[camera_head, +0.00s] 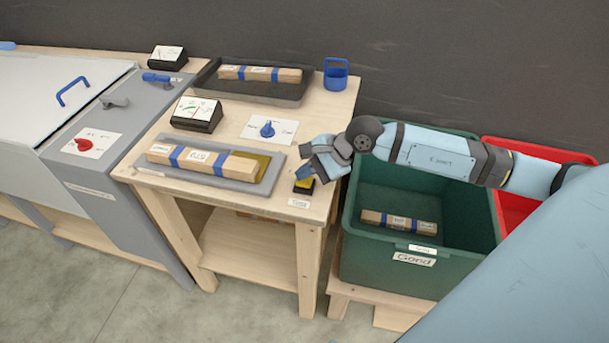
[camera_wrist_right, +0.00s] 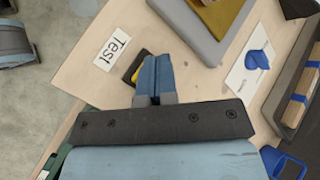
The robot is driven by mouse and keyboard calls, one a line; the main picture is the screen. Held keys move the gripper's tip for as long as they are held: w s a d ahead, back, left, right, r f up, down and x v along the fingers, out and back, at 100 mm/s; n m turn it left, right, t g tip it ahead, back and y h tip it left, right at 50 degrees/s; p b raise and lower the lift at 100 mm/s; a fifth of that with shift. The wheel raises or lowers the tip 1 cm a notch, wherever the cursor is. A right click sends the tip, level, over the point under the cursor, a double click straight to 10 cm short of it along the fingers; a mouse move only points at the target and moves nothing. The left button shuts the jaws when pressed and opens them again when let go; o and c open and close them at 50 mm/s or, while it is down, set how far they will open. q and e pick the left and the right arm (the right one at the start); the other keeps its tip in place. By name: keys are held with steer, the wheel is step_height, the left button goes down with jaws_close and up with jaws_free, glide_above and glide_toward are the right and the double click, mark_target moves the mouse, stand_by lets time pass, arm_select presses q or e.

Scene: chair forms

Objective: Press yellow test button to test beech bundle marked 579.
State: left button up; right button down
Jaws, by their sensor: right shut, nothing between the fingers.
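The yellow test button (camera_head: 304,185) sits in a dark housing near the front right corner of the wooden table. It also shows in the right wrist view (camera_wrist_right: 133,72), partly hidden by my fingers. A "Test" label (camera_wrist_right: 111,50) lies beside it. My right gripper (camera_head: 311,172) is shut and empty, its fingertips right at the button; I cannot tell whether they touch or press it. A beech bundle (camera_head: 243,166) with blue bands and a printed label lies on the grey plate (camera_head: 221,184); its number is too small to read surely. My left gripper is not in view.
A meter (camera_head: 196,114) and a blue knob (camera_head: 267,129) stand behind the plate. Another bundle (camera_head: 288,75) lies in a dark tray at the back. A green "Good" bin (camera_head: 370,244) holding a bundle and a red bin (camera_head: 512,200) stand right.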

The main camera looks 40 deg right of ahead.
mark_target(306, 180)
steer(key=shift+f, duration=0.25)
steer(key=shift+r, duration=0.1)
steer(key=shift+r+p, duration=0.45)
steer(key=shift+r, duration=0.9)
steer(key=shift+r, duration=0.1)
steer(key=shift+r, duration=0.25)
step_height(306, 180, up, 4)
steer(key=shift+r+p, duration=0.15)
steer(key=shift+p, duration=0.85)
steer(key=shift+d, duration=0.1)
